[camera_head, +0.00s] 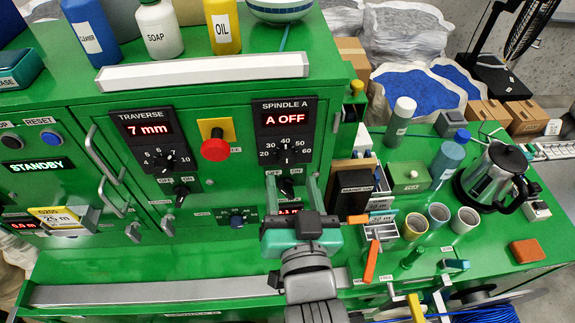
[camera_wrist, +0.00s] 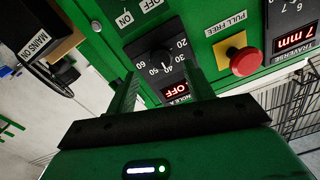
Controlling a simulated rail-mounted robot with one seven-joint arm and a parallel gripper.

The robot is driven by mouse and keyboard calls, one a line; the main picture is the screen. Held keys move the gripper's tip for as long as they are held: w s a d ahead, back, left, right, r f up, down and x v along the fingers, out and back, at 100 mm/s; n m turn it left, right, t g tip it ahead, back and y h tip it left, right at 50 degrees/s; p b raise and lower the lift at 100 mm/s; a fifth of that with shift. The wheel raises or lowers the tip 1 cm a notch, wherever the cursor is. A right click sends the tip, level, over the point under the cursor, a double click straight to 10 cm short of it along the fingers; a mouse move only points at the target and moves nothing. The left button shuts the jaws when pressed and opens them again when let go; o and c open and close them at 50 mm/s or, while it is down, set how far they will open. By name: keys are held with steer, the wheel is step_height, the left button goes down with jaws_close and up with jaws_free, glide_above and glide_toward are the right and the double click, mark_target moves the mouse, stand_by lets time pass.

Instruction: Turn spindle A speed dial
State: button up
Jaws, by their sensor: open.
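The spindle A speed dial (camera_head: 286,155) is a black knob on a dark panel, with a scale from 20 to 60. The spindle A display (camera_head: 284,120) above it reads "A OFF". In the wrist view the picture is turned over, and the dial (camera_wrist: 158,62) shows just beyond the fingertips, between them. My gripper (camera_head: 291,183) is open and empty, with its green fingers in front of the panel below the dial. In the wrist view my gripper (camera_wrist: 160,74) has one finger on each side of the dial's line. I cannot tell how far the tips are from the panel.
A spindle off/on switch (camera_head: 287,187) sits below the dial, between my fingers in the head view. A red stop button (camera_head: 215,147) stands out to the left, beside the traverse dial (camera_head: 160,160). A "MAINS ON" box (camera_head: 355,190) stands to the right.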

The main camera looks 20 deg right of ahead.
mark_target(287, 164)
steer(key=x, duration=0.5)
steer(key=c, duration=1)
steer(key=shift+o, duration=0.2)
